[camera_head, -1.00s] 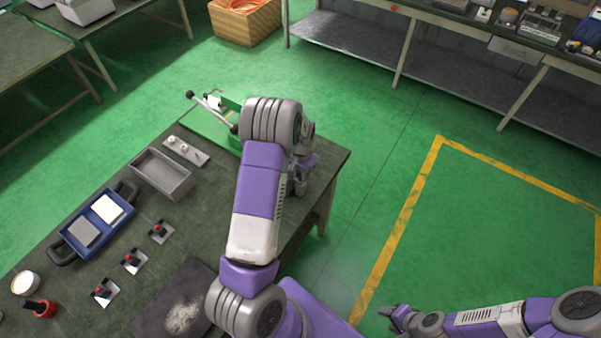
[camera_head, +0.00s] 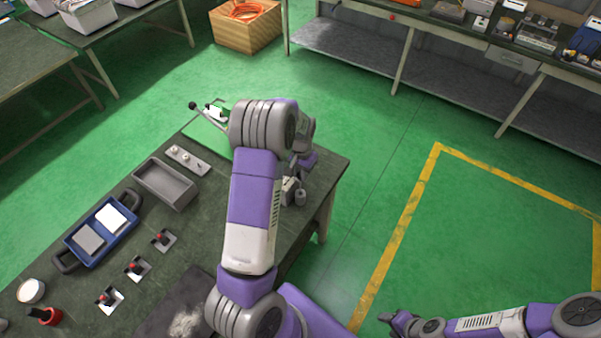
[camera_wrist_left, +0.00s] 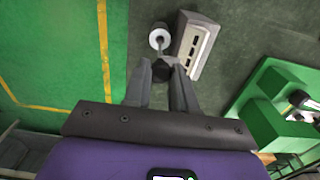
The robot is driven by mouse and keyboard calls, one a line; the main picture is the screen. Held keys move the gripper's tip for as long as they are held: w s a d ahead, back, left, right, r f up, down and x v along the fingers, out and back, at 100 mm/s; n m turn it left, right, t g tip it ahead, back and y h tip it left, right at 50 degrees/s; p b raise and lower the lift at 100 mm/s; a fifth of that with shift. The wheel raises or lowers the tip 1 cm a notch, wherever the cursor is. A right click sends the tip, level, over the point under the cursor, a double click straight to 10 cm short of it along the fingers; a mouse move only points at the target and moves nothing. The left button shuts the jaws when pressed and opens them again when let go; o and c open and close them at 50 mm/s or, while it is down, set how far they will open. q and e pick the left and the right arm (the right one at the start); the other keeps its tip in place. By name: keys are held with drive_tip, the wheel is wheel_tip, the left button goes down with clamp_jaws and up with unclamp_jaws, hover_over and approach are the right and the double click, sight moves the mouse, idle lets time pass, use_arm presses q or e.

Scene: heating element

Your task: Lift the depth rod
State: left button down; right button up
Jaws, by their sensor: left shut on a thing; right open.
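My left gripper (camera_wrist_left: 165,76) is shut on a dark rod-like piece (camera_wrist_left: 165,66), seen nearly end-on between its fingertips in the left wrist view. I take it for the depth rod; most of it is hidden. A pale round cylinder (camera_wrist_left: 158,38) and a light grey block with dark slots (camera_wrist_left: 196,44) lie just beyond the fingertips. Whether the rod touches either is unclear. In the head view, this grey block (camera_head: 287,190) and the cylinder (camera_head: 300,197) show near the table's right edge, while my arm hides most of the left gripper. My right gripper (camera_head: 388,321) is open and empty, off the table.
A green fixture with a black-knobbed lever (camera_head: 193,105) stands at the table's far end, also in the left wrist view (camera_wrist_left: 262,105). A grey tray (camera_head: 165,184), a blue tray (camera_head: 100,230) and several red-knobbed switches (camera_head: 137,268) are left of my arm. Floor is clear at right.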

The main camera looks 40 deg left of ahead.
use_arm(q)
drive_tip(key=c, duration=1.2)
unclamp_jaws()
drive_tip(key=shift+w+r, duration=0.15)
drive_tip(key=shift+r, duration=0.05)
wheel_tip(320, 180, up, 8)
drive_tip(key=shift+f, duration=0.2)
